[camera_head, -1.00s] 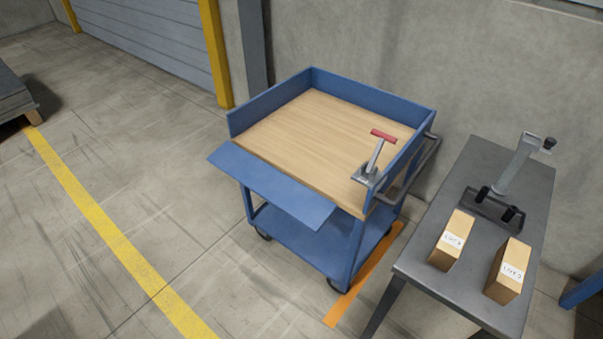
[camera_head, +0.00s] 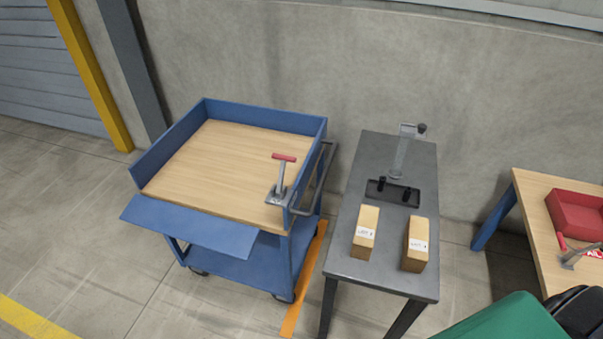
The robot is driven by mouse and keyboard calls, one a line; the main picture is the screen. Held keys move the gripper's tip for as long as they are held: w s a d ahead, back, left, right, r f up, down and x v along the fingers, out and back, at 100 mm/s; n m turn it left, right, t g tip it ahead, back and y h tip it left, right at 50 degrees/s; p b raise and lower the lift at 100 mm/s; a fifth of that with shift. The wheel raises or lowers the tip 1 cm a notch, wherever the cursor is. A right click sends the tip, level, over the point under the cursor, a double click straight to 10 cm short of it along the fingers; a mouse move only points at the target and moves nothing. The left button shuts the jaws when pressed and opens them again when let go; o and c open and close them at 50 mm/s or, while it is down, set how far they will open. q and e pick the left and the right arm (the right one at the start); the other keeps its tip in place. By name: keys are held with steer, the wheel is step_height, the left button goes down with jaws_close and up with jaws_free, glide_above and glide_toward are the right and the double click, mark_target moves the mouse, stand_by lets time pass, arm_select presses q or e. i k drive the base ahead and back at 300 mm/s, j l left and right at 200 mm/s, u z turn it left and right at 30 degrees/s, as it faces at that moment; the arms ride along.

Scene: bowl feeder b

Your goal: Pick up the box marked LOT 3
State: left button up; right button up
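Two tan cardboard boxes stand side by side on the dark grey table. The left box (camera_head: 366,232) has a white label on its front, and the right box (camera_head: 416,244) has one too. The label print is too small to read, so I cannot tell which is LOT 3. Both boxes are upright and apart from each other. Neither of my grippers is in view.
The grey table (camera_head: 348,285) also bears a black fixture (camera_head: 392,192) with a grey post behind the boxes. A blue cart (camera_head: 190,233) with a red-handled clamp (camera_head: 281,180) stands left. A wooden bench (camera_head: 537,215) with a red bin (camera_head: 577,212) stands right.

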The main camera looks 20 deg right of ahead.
mark_target(416, 255)
steer(key=z, duration=1.6)
